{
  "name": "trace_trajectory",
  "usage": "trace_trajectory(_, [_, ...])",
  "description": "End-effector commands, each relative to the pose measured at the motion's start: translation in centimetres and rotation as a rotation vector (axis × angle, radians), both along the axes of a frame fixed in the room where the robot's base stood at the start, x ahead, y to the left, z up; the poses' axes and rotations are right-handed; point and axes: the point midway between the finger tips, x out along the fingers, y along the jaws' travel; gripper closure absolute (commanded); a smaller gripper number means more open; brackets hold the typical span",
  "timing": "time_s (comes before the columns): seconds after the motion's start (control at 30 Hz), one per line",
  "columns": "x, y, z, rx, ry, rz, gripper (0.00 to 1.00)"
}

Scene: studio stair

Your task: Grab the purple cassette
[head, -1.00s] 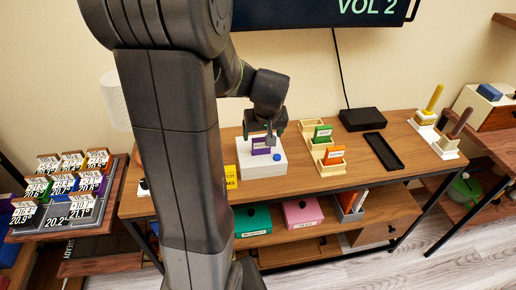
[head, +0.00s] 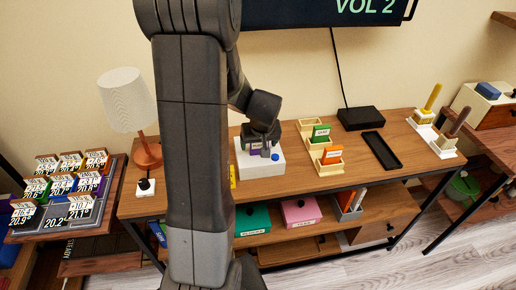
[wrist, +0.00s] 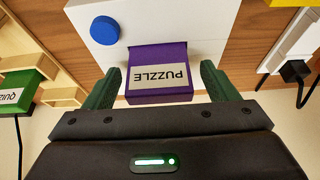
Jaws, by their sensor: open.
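The purple cassette (wrist: 158,58) has a white label reading PUZZLE, upside down in the wrist view. It stands at the white box (wrist: 205,15), which has a blue round button (wrist: 104,30). My gripper (wrist: 158,82) is open, with one dark green finger on either side of the cassette's near end. I cannot tell whether the fingers touch it. In the head view my gripper (head: 262,150) is over the white box (head: 262,168), and a little of the purple cassette (head: 254,150) shows beside it, mostly hidden.
Right of the box is a pale wooden rack (head: 330,169) with green and orange cassettes. A black tray (head: 382,150) and black box (head: 361,118) lie farther right. A lamp (head: 126,100) stands left. A wall screen (head: 320,12) hangs above.

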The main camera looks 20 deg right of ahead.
Motion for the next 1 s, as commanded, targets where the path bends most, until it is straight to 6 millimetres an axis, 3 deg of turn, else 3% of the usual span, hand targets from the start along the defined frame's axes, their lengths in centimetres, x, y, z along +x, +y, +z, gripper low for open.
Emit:
trace_trajectory(0.07, [0.0, 0.0, 0.0, 0.0, 0.0, 0.0, 0.22])
trace_trajectory(0.3, [0.0, 0.1, 0.1, -0.001, -0.001, 0.001, 0.69])
trace_trajectory(0.67, [0.0, 0.0, 0.9, -0.003, -0.003, 0.001, 0.69])
trace_trajectory(1.0, [0.1, 0.0, 6.9, -0.004, -0.006, 0.001, 0.69])
